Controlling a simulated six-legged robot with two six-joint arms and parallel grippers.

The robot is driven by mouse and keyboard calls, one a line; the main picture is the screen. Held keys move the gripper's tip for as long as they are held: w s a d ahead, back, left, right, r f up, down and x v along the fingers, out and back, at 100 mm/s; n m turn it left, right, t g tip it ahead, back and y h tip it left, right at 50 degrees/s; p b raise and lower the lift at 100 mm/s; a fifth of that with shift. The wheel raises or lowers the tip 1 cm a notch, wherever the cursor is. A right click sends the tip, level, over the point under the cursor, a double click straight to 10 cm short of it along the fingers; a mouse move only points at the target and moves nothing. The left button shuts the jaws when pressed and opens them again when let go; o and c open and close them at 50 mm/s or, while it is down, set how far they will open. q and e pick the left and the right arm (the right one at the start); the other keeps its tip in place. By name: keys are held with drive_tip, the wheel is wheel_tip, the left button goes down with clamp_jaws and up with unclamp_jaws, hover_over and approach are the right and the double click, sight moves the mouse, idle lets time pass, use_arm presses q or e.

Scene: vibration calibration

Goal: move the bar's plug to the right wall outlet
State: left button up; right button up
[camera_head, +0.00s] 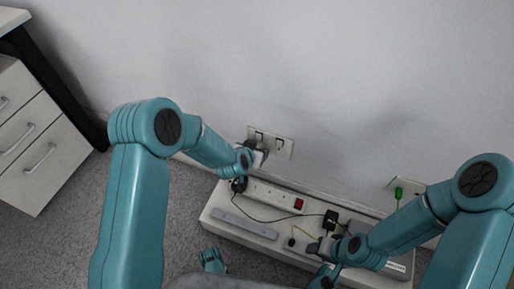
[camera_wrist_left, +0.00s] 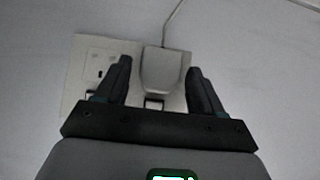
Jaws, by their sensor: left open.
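A double wall outlet (camera_head: 284,149) is on the wall in the middle of the head view. Its plate (camera_wrist_left: 74,95) also shows in the left wrist view, with one bare socket at the left. A pale grey plug (camera_wrist_left: 162,70) with a thin cable sits at the plate's other half. My left gripper (camera_wrist_left: 160,85) is open, its fingers on either side of the plug with gaps. In the head view my left gripper (camera_head: 258,154) hides part of the outlet. The white power bar (camera_head: 270,194) with a red switch lies below. My right gripper (camera_head: 322,246) is low by small devices; its jaws are unclear.
Another outlet (camera_head: 393,184) with a green plug (camera_head: 398,192) is on the wall at the right. A white board (camera_head: 216,206) on the carpet carries the bar, a black adapter (camera_head: 330,220) and loose cables. A drawer cabinet (camera_head: 40,150) stands at the left.

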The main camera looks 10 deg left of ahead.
use_arm(q)
drive_tip(key=c, duration=0.9)
drive_tip(key=shift+s+a, duration=0.15)
drive_tip(key=shift+s, duration=0.65)
idle(0.5)
drive_tip(key=s, duration=0.3)
drive_tip(key=shift+s+a+b, duration=0.2)
drive_tip(key=shift+a+b, duration=0.15)
drive_tip(key=shift+b, duration=0.05)
drive_tip(key=shift+r, duration=0.1)
